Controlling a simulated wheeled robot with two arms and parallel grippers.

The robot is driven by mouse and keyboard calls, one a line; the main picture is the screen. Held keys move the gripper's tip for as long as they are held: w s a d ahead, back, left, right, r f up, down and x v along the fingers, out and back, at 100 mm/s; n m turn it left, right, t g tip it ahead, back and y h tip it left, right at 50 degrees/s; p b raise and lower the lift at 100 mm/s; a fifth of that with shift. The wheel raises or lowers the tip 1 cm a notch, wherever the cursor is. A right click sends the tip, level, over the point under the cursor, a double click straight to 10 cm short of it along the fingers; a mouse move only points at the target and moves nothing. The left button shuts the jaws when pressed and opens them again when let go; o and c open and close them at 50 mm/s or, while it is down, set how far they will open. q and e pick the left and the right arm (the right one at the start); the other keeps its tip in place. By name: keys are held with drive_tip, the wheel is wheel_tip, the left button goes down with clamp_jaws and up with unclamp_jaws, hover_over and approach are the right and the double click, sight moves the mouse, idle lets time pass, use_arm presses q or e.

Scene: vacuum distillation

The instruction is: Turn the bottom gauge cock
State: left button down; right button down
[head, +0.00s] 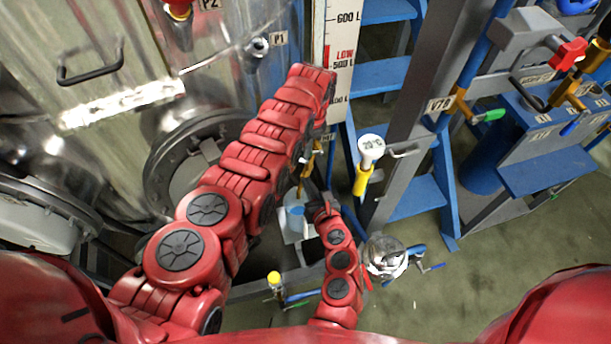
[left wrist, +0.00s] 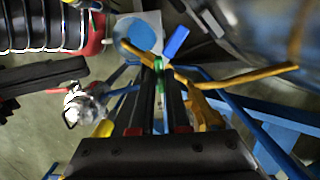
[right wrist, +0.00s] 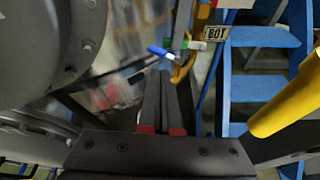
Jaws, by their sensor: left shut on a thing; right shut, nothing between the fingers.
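The brass bottom gauge cock (head: 307,165) is partly hidden in the head view by my left arm. In the left wrist view its yellow brass body (left wrist: 205,108) shows with a blue handle (left wrist: 176,42) and a green handle (left wrist: 159,80). My left gripper (left wrist: 160,75) is shut around the green handle. In the right wrist view the blue handle (right wrist: 160,51) and green handle (right wrist: 195,45) sit left of a BOT label (right wrist: 214,35). My right gripper (right wrist: 165,72) is shut and empty, its tips just below the blue handle; whether they touch is unclear.
The level gauge scale (head: 341,60) stands above the cock. A steel vessel with a round flange (head: 160,165) is at left. A yellow-handled post with a white top (head: 363,180) and blue steps (head: 415,195) are at right. A silver round fitting (head: 385,255) is lower down.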

drive_tip(key=x, duration=0.9)
drive_tip(key=shift+d+f, duration=0.1)
drive_tip(key=shift+s+d+f+m, duration=0.15)
drive_tip(key=shift+s+f+m, duration=0.15)
drive_tip(key=shift+f, duration=0.1)
drive_tip(key=shift+r, duration=0.1)
use_arm(q)
drive_tip(key=shift+a, duration=0.1)
use_arm(e)
drive_tip(key=shift+w+r+y, duration=0.15)
drive_tip(key=shift+w+r, duration=0.05)
drive_tip(key=shift+r, duration=0.35)
drive_tip(key=shift+w+r+y, duration=0.15)
drive_tip(key=shift+w+r, duration=0.1)
drive_tip(key=shift+r, duration=0.35)
use_arm(q)
drive_tip(key=c, duration=0.9)
unclamp_jaws()
use_arm(e)
drive_tip(key=shift+f, duration=0.1)
use_arm(q)
drive_tip(key=shift+r, duration=0.1)
